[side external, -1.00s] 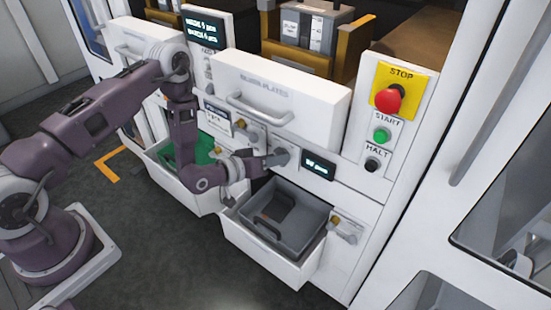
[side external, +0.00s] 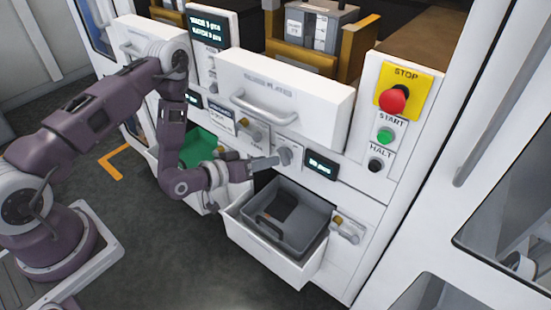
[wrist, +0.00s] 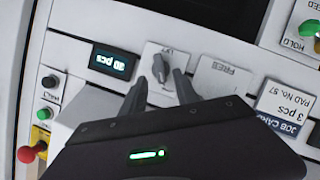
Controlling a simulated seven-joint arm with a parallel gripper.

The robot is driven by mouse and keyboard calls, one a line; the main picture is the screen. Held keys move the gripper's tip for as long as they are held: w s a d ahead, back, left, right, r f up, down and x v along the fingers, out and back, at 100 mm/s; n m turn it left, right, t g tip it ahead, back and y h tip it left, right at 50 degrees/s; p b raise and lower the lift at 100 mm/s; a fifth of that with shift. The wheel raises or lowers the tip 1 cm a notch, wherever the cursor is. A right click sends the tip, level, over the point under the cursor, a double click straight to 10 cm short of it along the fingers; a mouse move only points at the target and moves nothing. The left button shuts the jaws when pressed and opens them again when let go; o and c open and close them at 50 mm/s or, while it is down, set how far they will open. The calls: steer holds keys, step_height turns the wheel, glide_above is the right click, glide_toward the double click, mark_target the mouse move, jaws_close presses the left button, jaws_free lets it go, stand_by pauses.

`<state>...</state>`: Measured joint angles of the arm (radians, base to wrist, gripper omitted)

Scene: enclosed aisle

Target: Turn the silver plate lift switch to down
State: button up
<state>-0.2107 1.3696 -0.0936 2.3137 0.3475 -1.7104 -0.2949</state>
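The switch is a grey rotary knob on a light square plate, set in the white front panel beside a small lit display. It shows in the side external view (side external: 289,154) and in the wrist view (wrist: 160,67), where its handle stands nearly upright in the picture. Its markings are too small to read. My gripper (side external: 274,161) is at the panel just left of the knob in the side external view. In the wrist view my gripper's (wrist: 161,82) two dark fingers are apart, one on each side of the knob, with nothing clearly held. Contact cannot be told.
The display (wrist: 110,61) reads 30 pcs. A white drawer front with a handle (side external: 264,107) juts out above the knob. Below, an open drawer (side external: 265,248) holds a grey tray (side external: 275,230). A red stop button (side external: 393,99) and green start button (side external: 385,135) are to the right.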

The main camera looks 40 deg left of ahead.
steer(key=shift+v, duration=0.8)
steer(key=s+a+r+m+g+y, duration=0.2)
steer(key=s+r+m+g, duration=0.1)
steer(key=r, duration=0.5)
steer(key=s+a+r+m+g+y, duration=0.1)
steer(key=s+a+r+m+g, duration=0.2)
steer(key=r, duration=0.6)
steer(key=s+d+r+n+g, duration=0.1)
steer(key=s+r, duration=0.4)
steer(key=s, duration=0.6)
steer(key=s+d+r+g, duration=0.1)
steer(key=s+d+r, duration=0.1)
steer(key=s+r, duration=0.4)
steer(key=s, duration=0.5)
steer(key=shift+s+d+n, duration=0.2)
steer(key=shift+d+n, duration=0.15)
steer(key=shift+n, duration=0.05)
